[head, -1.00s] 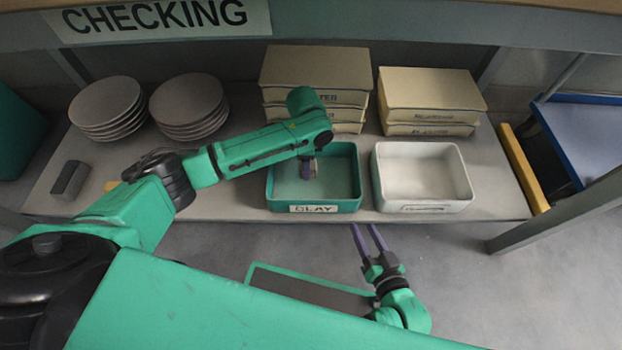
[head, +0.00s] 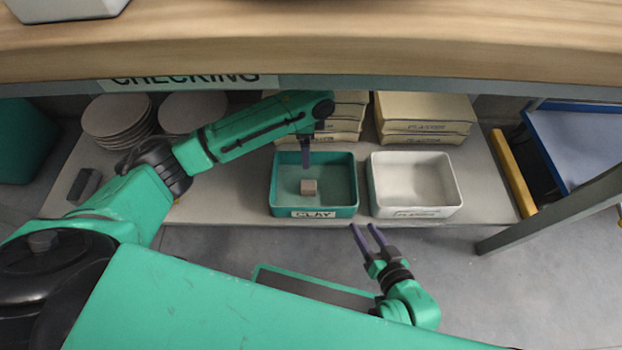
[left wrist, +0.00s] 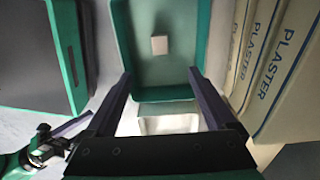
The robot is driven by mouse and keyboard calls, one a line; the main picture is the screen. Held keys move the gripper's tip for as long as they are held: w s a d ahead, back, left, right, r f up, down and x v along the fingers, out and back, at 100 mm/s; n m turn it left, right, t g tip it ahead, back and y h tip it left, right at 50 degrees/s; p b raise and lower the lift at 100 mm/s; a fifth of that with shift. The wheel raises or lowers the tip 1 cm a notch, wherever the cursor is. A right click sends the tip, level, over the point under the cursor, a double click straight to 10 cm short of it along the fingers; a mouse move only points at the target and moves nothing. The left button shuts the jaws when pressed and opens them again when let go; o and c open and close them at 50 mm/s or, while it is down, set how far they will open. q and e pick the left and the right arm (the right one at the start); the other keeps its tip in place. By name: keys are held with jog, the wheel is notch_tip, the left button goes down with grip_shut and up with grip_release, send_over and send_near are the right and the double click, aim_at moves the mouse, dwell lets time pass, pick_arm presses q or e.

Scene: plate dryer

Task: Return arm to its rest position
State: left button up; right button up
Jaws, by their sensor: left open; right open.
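My left arm reaches in from the left in the head view. Its gripper (head: 306,155) points down above the far part of the green CLAY tray (head: 287,211). In the left wrist view the left gripper (left wrist: 168,78) has its two fingers wide apart with nothing between them. A small pale block (head: 309,187) lies on the floor of the CLAY tray, apart from the fingers; it also shows in the left wrist view (left wrist: 159,45). My right gripper (head: 366,235) is open and empty, low in front of the shelf.
A white tray (head: 415,212) stands right of the CLAY tray. Stacked plaster bags (head: 425,112) lie behind the trays. Plate stacks (head: 117,122) stand at the back left. A wooden tabletop (head: 300,45) with a CHECKING sign (head: 190,81) overhangs the shelf.

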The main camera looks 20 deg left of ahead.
pick_arm(q)
jog(key=shift+r, duration=0.75)
pick_arm(e)
jog(key=shift+r, duration=0.35)
